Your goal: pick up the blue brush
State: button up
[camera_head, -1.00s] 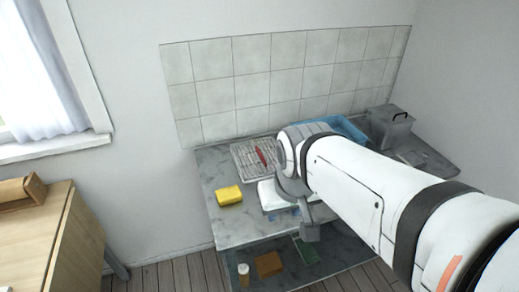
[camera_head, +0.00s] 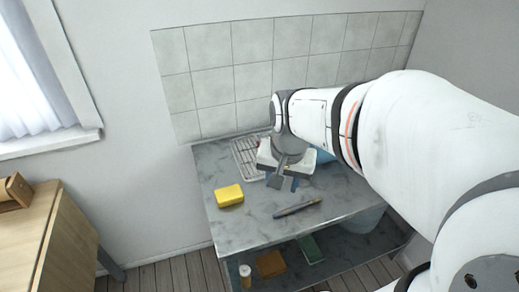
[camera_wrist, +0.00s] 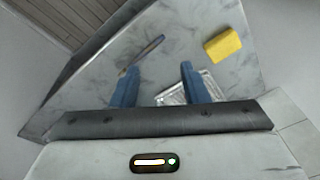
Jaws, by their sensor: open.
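The blue brush (camera_head: 297,208) lies flat on the grey marble worktop near its front edge. It is slim, with a dark bluish handle and a brownish section. It also shows in the wrist view (camera_wrist: 141,56), beyond the fingertips and up-left of the gap between them. My gripper (camera_head: 285,183) is open and empty above the worktop, behind the brush and apart from it. Its two blue fingers stand wide apart in the wrist view (camera_wrist: 158,75).
A yellow sponge (camera_head: 229,196) lies on the worktop (camera_head: 235,232) left of the brush. A wire rack (camera_head: 246,160) lies behind, partly hidden by my gripper. On the lower shelf are a brown block (camera_head: 270,264), a green item (camera_head: 311,249) and a small jar (camera_head: 245,275).

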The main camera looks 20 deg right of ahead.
aim_at(295, 206)
jog(key=w+d+f+m+b, duration=0.1)
jog(key=w+d+f+m, duration=0.1)
jog(key=f+m, duration=0.1)
jog(key=w+d+f+m+g+b, duration=0.1)
jog(key=w+d+f+m+b, duration=0.1)
jog(key=w+d+f+m, duration=0.1)
jog(key=w+d+f+m+g+b, duration=0.1)
jog(key=w+d+f+m+b, duration=0.1)
jog(key=f, duration=0.5)
jog(key=shift+w+d+f+m, duration=0.1)
jog(key=shift+w+d+m, duration=0.25)
jog(key=shift+m, duration=0.35)
jog(key=shift+w+d+m, duration=0.1)
jog(key=shift+d+m, duration=0.3)
jog(key=shift+m, duration=0.3)
jog(key=f, duration=0.7)
jog(key=shift+s+a+f, duration=0.1)
jog(key=shift+s+f, duration=0.15)
jog(key=shift+s, duration=0.15)
jog(key=shift+c, duration=0.2)
grip_shut()
